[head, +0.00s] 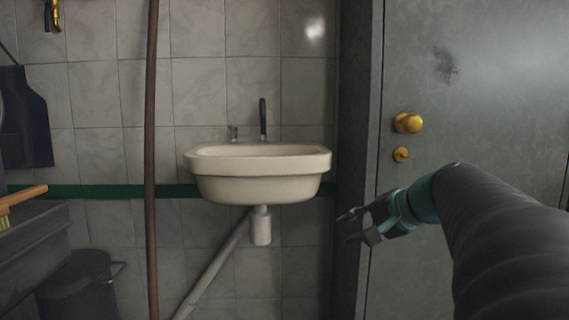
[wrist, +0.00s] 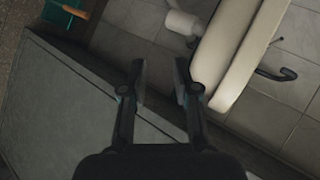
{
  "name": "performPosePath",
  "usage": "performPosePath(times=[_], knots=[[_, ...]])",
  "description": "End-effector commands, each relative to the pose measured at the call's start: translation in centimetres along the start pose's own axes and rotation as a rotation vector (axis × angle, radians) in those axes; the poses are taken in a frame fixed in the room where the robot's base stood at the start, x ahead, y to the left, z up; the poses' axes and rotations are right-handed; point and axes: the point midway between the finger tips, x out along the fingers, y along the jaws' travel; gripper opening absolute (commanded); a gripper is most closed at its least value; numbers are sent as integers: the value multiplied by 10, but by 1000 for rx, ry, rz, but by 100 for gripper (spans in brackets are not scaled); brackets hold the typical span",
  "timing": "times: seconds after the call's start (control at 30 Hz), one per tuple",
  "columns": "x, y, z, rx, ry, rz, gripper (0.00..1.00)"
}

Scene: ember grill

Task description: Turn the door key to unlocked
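The grey door (head: 480,110) fills the right of the head view. A brass knob (head: 408,123) sits near its left edge. The small brass door key (head: 402,154) sits in its lock plate just below the knob. Which way the key is turned is too small to tell. My gripper (head: 345,226) is in front of the door's left edge, lower than the key and to its left, pointing left. In the wrist view my gripper (wrist: 159,80) is open with nothing between its fingers. The key is not in the wrist view.
A cream washbasin (head: 258,175) with a drain pipe hangs on the tiled wall left of the door, beyond my gripper. A brown vertical pipe (head: 152,160) and a dark bin (head: 80,285) are farther left. A green dustpan (wrist: 66,14) shows in the wrist view.

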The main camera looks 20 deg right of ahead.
Motion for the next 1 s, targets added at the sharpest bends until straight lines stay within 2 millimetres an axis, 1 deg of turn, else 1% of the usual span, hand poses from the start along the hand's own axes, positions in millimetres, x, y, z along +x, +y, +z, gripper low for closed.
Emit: performPosePath(times=[0.03,0.07,0.1,0.17,0.2,0.3,0.4,0.5,0.57,0.63,0.77,1.0], knots=[[-8,3,-34,58,39,-58,30],[-16,1,-52,88,60,-99,30],[-27,0,-76,123,87,-154,30],[-46,-1,-110,168,129,-234,30],[-60,0,-130,191,154,-284,30],[-94,4,-172,232,213,-395,30],[-123,8,-200,252,256,-476,30],[-142,11,-215,260,282,-526,30],[-147,11,-220,262,290,-543,30],[-148,10,-223,263,292,-551,30],[-137,2,-228,262,291,-552,30],[-101,-18,-242,262,289,-551,30]])
